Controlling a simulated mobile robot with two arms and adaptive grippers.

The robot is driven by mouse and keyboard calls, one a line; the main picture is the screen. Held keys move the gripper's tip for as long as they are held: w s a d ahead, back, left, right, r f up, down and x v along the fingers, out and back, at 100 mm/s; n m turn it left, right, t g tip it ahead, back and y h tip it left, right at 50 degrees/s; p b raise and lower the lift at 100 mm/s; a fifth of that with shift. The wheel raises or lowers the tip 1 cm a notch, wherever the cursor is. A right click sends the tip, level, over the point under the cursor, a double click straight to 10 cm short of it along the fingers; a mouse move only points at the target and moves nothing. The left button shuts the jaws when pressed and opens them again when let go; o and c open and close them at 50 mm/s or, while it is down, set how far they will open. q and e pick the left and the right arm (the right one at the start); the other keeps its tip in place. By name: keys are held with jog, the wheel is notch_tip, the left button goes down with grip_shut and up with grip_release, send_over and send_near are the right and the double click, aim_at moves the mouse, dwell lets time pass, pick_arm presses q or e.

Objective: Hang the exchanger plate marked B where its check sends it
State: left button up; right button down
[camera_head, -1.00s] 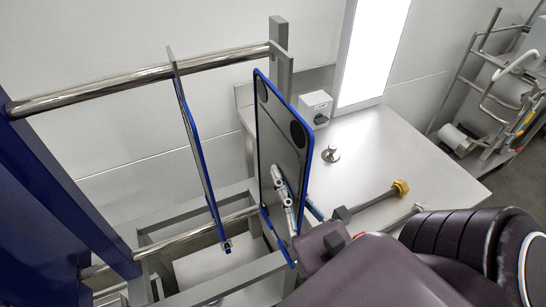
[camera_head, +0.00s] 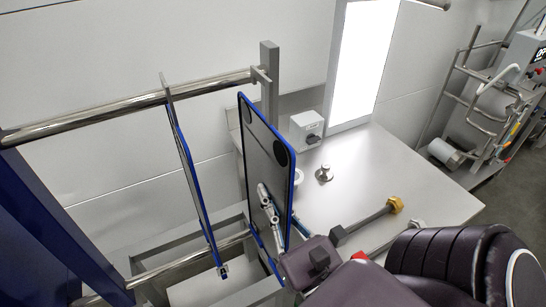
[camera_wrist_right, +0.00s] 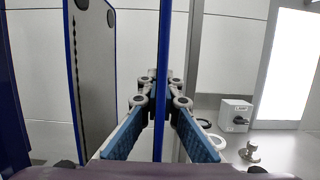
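An exchanger plate (camera_head: 262,158), dark with a blue rim and round ports, stands nearly upright in the middle of the head view, beside the rail's right end. My right gripper (camera_head: 268,203) straddles its edge, with finger parts lying against its near face. In the wrist view the plate (camera_wrist_right: 161,60) is edge-on between the fingers (camera_wrist_right: 161,88), whose far ends close in on it. A second plate (camera_head: 190,165) hangs from the rail to the left; a face with ports (camera_wrist_right: 95,75) shows at left in the wrist view. I read no letter on either plate. My left gripper is out of view.
The steel rail (camera_head: 110,113) runs from a blue frame (camera_head: 50,235) to a grey post (camera_head: 269,95). A lower bar crosses the frame. Right of the plate, a bench (camera_head: 400,170) holds a switch box (camera_head: 307,130), a knob (camera_head: 324,173) and a lit panel (camera_head: 362,60). A cart stands far right.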

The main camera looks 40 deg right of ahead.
aim_at(244, 161)
jog(key=shift+f+p+x, duration=0.2)
jog(key=shift+p+x, duration=0.25)
jog(key=shift+x, duration=0.7)
jog(key=shift+f+p+x, duration=0.25)
jog(key=shift+p+x, duration=0.2)
jog(key=shift+x, duration=0.7)
jog(key=shift+f+p+x, duration=0.2)
jog(key=shift+p+x, duration=0.25)
jog(key=shift+x, duration=0.7)
jog(key=shift+f+p+x, duration=0.15)
jog(key=shift+x, duration=0.45)
jog(key=shift+f+p+x, duration=0.15)
jog(key=shift+x, duration=0.5)
jog(key=shift+w+d+f, duration=0.15)
jog(key=shift+w+f, duration=0.05)
jog(key=shift+f+b, duration=0.65)
jog(key=shift+b, duration=0.15)
jog(key=c, duration=2.1)
grip_release()
jog(key=shift+s, duration=0.1)
jog(key=shift+f, duration=0.2)
